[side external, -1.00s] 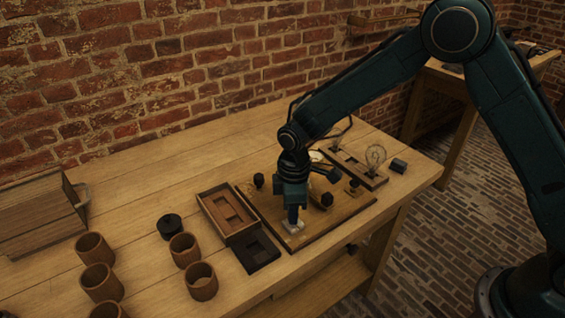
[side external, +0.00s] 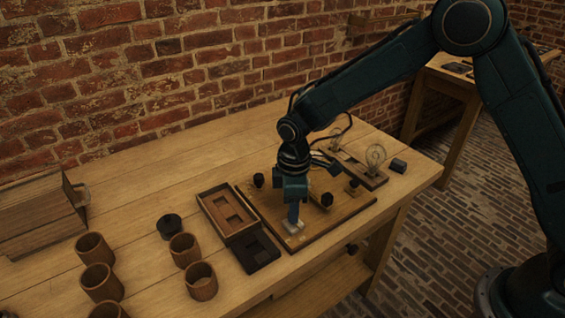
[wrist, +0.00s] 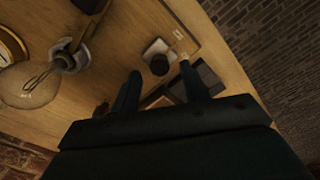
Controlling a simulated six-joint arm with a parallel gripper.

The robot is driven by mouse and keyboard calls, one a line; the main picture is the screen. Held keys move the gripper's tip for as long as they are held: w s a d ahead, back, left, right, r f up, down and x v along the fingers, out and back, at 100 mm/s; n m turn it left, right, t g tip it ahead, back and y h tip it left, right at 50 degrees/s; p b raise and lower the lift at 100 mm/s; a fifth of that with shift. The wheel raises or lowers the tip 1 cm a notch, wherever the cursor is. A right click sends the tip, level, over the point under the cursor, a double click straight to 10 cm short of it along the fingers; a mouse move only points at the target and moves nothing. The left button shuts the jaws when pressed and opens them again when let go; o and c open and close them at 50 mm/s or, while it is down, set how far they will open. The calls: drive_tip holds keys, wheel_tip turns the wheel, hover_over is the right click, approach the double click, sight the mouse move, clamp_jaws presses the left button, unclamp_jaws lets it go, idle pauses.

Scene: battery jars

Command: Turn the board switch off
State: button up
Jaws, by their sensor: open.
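The board (side external: 335,217) lies flat on the bench, with several dark knobs on it. The switch (side external: 292,228) is a pale square base near the board's front left edge. In the wrist view the switch (wrist: 157,47) shows its pale base and a dark round knob. My gripper (side external: 294,221) points down right over the switch and hides its knob in the side view. In the wrist view my gripper (wrist: 160,70) has its two fingers apart, with the knob showing between and just beyond the tips. Whether a finger touches the knob I cannot tell.
A wooden tray (side external: 207,207) and a dark tray (side external: 240,262) adjoin the board's left side. Several brown jars (side external: 96,283) and a black round piece (side external: 169,227) stand farther left. A glass bulb (side external: 376,156) stands behind the board.

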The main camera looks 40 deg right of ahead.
wheel_tip(320, 180, up, 12)
idle(0.5)
drive_tip(key=shift+r, duration=0.1)
drive_tip(key=s+d+r+m+t, duration=0.3)
drive_tip(key=s+d+r+m, duration=0.2)
drive_tip(key=s+d+r, duration=0.6)
drive_tip(key=s+d+m+t, duration=0.1)
drive_tip(key=s+d+m, duration=0.1)
drive_tip(key=s, duration=0.6)
drive_tip(key=s+d+m+t, duration=0.1)
drive_tip(key=s+d+m, duration=0.2)
drive_tip(key=s, duration=0.5)
drive_tip(key=shift+s+d+r+m+t, duration=0.15)
drive_tip(key=shift+d+r+m+t, duration=0.2)
drive_tip(key=shift+m, duration=0.35)
